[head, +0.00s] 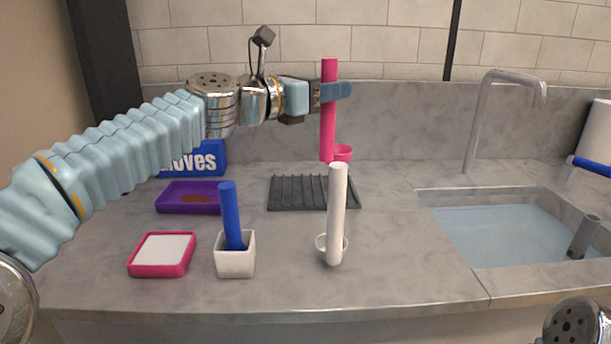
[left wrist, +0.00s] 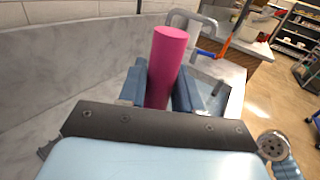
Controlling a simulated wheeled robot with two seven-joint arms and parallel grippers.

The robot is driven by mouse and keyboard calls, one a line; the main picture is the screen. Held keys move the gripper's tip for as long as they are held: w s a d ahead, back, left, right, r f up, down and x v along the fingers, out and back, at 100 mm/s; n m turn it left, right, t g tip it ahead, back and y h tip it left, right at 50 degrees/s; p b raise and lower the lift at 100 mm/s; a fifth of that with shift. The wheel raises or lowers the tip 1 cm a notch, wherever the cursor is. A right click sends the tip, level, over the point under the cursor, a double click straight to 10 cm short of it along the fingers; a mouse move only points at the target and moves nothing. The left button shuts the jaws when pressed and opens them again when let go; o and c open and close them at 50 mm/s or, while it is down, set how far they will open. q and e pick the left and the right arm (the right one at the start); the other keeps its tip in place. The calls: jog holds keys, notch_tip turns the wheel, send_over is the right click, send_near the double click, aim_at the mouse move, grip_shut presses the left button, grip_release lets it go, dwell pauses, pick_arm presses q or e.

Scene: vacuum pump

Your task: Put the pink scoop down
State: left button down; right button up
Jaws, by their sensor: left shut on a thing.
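The pink scoop (head: 328,125) is a long upright rod with a small pink cup at its lower end. My left gripper (head: 334,91) is shut on the upper part of its handle, with the cup near the back of the counter, behind the dark ribbed rack (head: 292,193). I cannot tell whether the cup touches the counter. In the left wrist view the pink handle (left wrist: 165,65) stands between the two blue fingers (left wrist: 160,88). My right gripper is not in view; only a bit of what may be my right arm shows at the lower right.
A white scoop (head: 337,215) stands at the front middle. A white cup (head: 235,258) with a blue handle, a pink-rimmed tray (head: 162,271), a purple tray (head: 172,206) and a blue gloves box (head: 212,158) are at left. A sink (head: 436,226) with water lies right.

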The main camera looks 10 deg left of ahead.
pick_arm(q)
jog(key=w+a+f+b, duration=0.4)
jog(key=w+a+f, duration=0.3)
jog(key=a+f, duration=0.4)
jog(key=shift+w+a+f, duration=0.15)
jog(key=shift+f, duration=0.8)
jog(key=c, duration=0.8)
grip_release()
jog(key=b+v, duration=0.1)
jog(key=v, duration=1.1)
jog(key=shift+b, duration=0.3)
